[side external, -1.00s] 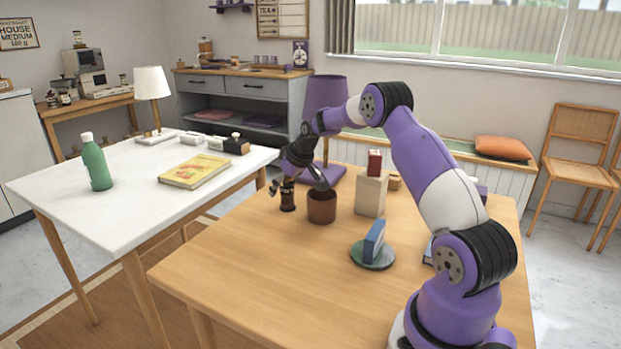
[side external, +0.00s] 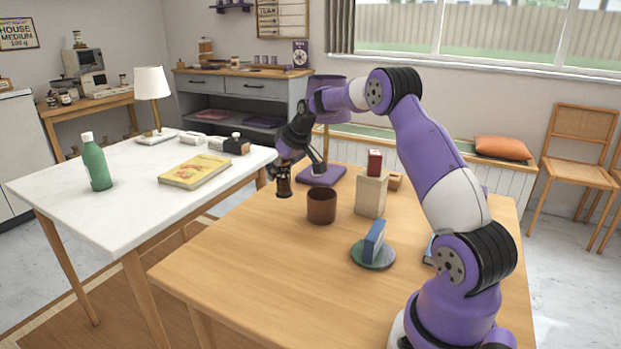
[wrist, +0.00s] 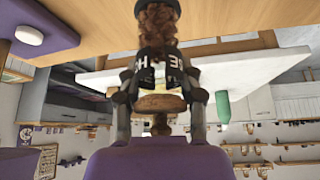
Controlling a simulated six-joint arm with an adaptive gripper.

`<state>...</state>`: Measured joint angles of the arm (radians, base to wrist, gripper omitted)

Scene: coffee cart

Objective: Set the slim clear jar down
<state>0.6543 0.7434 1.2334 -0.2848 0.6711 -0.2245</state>
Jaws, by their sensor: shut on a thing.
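The slim clear jar (side external: 284,188) has brown contents and is upright in the side view, near the far left edge of the wooden table (side external: 240,270). My gripper (side external: 281,174) is shut on its upper part from above. In the wrist view the jar (wrist: 158,25) is between the fingers of my gripper (wrist: 160,80), with a dark band bearing white letters and a wooden stopper nearest the camera. I cannot tell whether the jar's base touches the tabletop.
A brown cup (side external: 321,208) stands just right of the jar. Behind is a purple lamp (side external: 322,175). The front left of the table is clear.

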